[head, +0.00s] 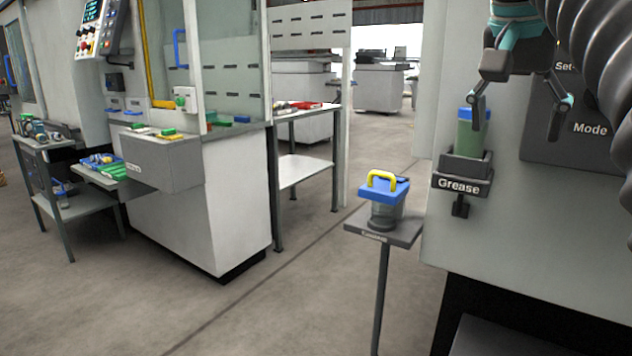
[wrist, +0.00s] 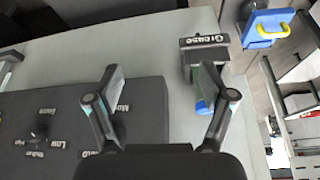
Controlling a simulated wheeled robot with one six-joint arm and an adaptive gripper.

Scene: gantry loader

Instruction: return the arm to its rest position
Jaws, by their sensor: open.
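My gripper (head: 517,118) is at the upper right of the head view, in front of the machine's grey wall. Its fingers are spread apart with nothing between them. Its left finger overlaps a green container (head: 474,137) that stands upright in the holder labelled Grease (head: 462,182); I cannot tell whether they touch. In the wrist view my gripper (wrist: 161,75) is also open and empty. The Grease holder (wrist: 205,41) is beyond the right finger, and a blue part (wrist: 203,107) shows beside that finger. My rest position is not marked in either view.
A dark control panel labelled Mode (head: 575,125) is right beside my gripper. A blue-lidded clear container with a yellow handle (head: 384,205) stands on a post-mounted shelf (head: 407,229). A loading machine (head: 215,210) and side tables stand left. Open floor (head: 300,300) lies between.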

